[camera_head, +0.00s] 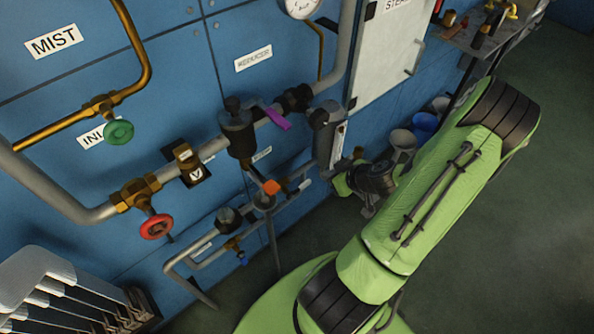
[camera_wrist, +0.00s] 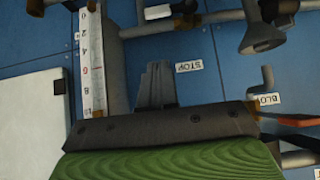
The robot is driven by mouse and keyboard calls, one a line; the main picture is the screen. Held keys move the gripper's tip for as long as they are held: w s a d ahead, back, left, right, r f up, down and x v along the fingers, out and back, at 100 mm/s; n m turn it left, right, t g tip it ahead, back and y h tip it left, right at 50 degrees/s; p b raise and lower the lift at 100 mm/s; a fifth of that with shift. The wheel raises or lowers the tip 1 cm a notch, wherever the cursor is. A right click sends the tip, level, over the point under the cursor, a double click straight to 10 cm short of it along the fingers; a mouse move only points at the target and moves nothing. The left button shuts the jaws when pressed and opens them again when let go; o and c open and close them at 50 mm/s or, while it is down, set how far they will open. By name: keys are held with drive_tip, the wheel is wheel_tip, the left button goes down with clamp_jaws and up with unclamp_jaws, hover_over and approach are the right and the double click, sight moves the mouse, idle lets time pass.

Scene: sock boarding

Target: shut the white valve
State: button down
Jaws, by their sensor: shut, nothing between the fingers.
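I cannot pick out a valve with a clearly white handle in either view. My gripper (camera_wrist: 157,85) shows in the wrist view as dark fingers, shut and empty, in front of the blue wall panel left of the STOP label (camera_wrist: 189,66). In the head view my arm reaches in from the right, its end beside the level gauge (camera_head: 338,146); the fingers are hard to make out there. The handles that show are a green wheel (camera_head: 118,132), a red wheel (camera_head: 156,226), a purple lever (camera_head: 277,119), an orange handle (camera_head: 271,187) and a small blue handle (camera_head: 242,258).
The gauge's numbered scale (camera_wrist: 92,60) stands close left of my fingers in the wrist view. A grey flared part (camera_wrist: 262,38) is at upper right, and an orange lever (camera_wrist: 303,120) at lower right. A white cabinet (camera_head: 390,50) and buckets (camera_head: 425,125) are near my arm.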

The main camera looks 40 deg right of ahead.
drive_tip(key=b, duration=0.2)
hover_over(310, 181)
drive_tip(key=s+a, duration=0.2)
wheel_tip(310, 181, down, 7)
drive_tip(key=f, duration=0.3)
drive_tip(key=shift+w+d, duration=0.25)
drive_tip(key=shift+f+b, duration=0.35)
drive_tip(key=shift+f, duration=0.25)
